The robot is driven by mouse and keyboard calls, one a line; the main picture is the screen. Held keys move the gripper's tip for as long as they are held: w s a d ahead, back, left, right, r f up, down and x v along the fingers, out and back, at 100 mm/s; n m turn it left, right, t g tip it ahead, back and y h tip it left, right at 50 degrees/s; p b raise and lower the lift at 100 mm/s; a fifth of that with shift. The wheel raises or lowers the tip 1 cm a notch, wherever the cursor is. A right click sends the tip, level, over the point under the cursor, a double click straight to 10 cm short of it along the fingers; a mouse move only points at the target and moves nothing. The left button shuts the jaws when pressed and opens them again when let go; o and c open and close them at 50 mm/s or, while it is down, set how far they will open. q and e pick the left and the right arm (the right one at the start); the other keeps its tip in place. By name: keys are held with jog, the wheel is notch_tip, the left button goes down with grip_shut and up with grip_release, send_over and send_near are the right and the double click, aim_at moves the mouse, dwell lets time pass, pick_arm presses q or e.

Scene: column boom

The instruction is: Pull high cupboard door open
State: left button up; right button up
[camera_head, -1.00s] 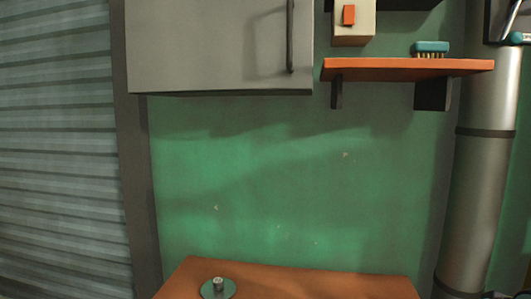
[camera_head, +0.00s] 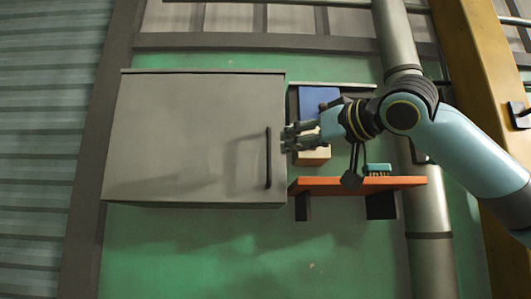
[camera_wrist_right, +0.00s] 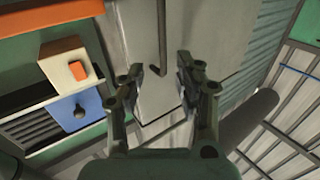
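The high cupboard (camera_head: 190,135) is a grey box on the green wall, and its door is shut in the head view. A dark vertical bar handle (camera_head: 268,158) sits near the door's right edge. My right gripper (camera_head: 286,137) is just right of the handle, at the cupboard's right edge. In the right wrist view the right gripper (camera_wrist_right: 158,75) has its fingers apart with nothing between them. The handle (camera_wrist_right: 161,40) shows there beyond the fingertips, its end roughly between them, and the gripper looks apart from it. My left gripper is in neither view.
An orange shelf (camera_head: 340,185) with a teal brush (camera_head: 378,169) is right of the cupboard, below my right arm. A cream box (camera_head: 312,157) and a blue box (camera_head: 318,98) are behind the gripper. A vertical pipe (camera_head: 428,220) stands further right. The wall below the cupboard is clear.

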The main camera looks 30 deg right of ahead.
aim_at(270, 152)
jog(key=w+p, duration=0.1)
jog(key=w, duration=0.2)
jog(key=w+p, duration=0.2)
jog(key=w, duration=0.1)
jog(key=w+p, duration=0.2)
jog(key=w, duration=0.1)
jog(key=shift+w+a, duration=0.25)
jog(key=shift+a, duration=0.1)
grip_shut()
